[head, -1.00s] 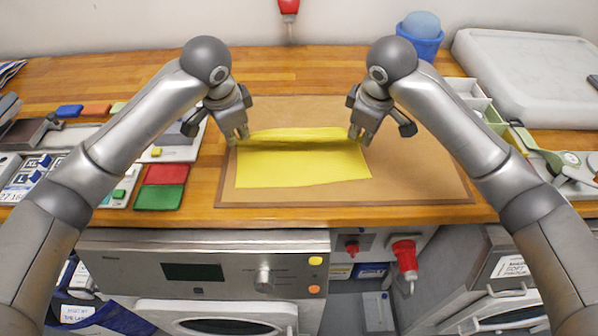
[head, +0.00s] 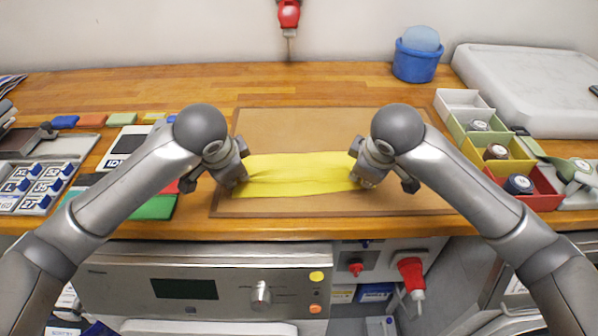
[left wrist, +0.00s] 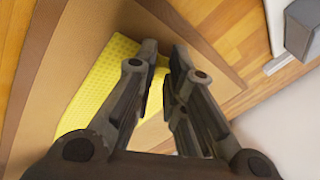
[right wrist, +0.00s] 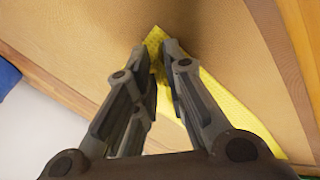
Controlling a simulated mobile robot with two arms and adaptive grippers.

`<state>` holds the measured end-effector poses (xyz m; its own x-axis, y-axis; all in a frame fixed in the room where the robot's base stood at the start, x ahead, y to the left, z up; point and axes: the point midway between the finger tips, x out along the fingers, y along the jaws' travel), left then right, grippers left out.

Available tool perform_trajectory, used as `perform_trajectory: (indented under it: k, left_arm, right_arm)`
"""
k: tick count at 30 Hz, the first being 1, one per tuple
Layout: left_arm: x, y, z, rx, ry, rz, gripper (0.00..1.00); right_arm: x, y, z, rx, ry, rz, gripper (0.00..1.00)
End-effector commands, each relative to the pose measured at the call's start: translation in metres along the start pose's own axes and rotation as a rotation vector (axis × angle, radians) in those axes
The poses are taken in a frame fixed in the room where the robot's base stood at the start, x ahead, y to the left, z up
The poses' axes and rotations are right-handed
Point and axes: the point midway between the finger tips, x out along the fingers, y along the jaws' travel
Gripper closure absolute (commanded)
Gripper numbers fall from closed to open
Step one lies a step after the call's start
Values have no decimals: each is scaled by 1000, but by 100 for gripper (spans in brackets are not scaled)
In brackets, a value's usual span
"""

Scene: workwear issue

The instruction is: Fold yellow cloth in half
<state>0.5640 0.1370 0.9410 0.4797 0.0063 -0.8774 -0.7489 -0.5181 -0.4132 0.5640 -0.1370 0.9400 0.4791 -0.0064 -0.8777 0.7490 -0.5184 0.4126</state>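The yellow cloth (head: 300,173) lies on the brown mat as a narrow, wrinkled strip doubled over itself, with a crease running across it. My left gripper (head: 240,178) is at its left end, with its fingers close together on the cloth's edge. The cloth also shows beside and between those fingers in the left wrist view (left wrist: 100,85). My right gripper (head: 360,180) is at the right end, its fingers close together around a corner. That corner shows in the right wrist view (right wrist: 155,37). The fingers partly hide both ends.
The brown mat (head: 300,125) is bare behind the cloth and to its right. Size tiles (head: 40,187) and coloured cards stand at left. Coloured bins (head: 500,165) stand at right. A blue tub (head: 416,62) and a white lidded case (head: 530,85) are at the back.

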Motion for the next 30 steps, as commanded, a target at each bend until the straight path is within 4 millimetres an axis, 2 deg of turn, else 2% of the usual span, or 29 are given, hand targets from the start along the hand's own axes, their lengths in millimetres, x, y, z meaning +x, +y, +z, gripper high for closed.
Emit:
perform_trajectory:
  k: [1, 5, 11, 14, 20, 30]
  left_arm:
    - [0, 0, 0, 1, 1, 1, 77]
    - [0, 1, -1, 2, 3, 3, 61]
    - [0, 2, -2, 3, 4, 4, 61]
    - [-6, 1, -3, 4, 6, 4, 61]
    - [-37, -2, -5, 4, 8, 3, 61]
    - [-92, 5, 1, 6, 8, -3, 61]
  right_arm:
    - [0, 0, -1, -1, 2, -1, 77]
    - [0, -1, -1, -2, 3, -2, 61]
    - [0, -2, -2, -3, 4, -4, 61]
    - [-6, -1, -3, -4, 7, -3, 61]
    - [-37, 2, -5, -5, 9, -1, 61]
    - [-92, -4, 1, -6, 9, 5, 61]
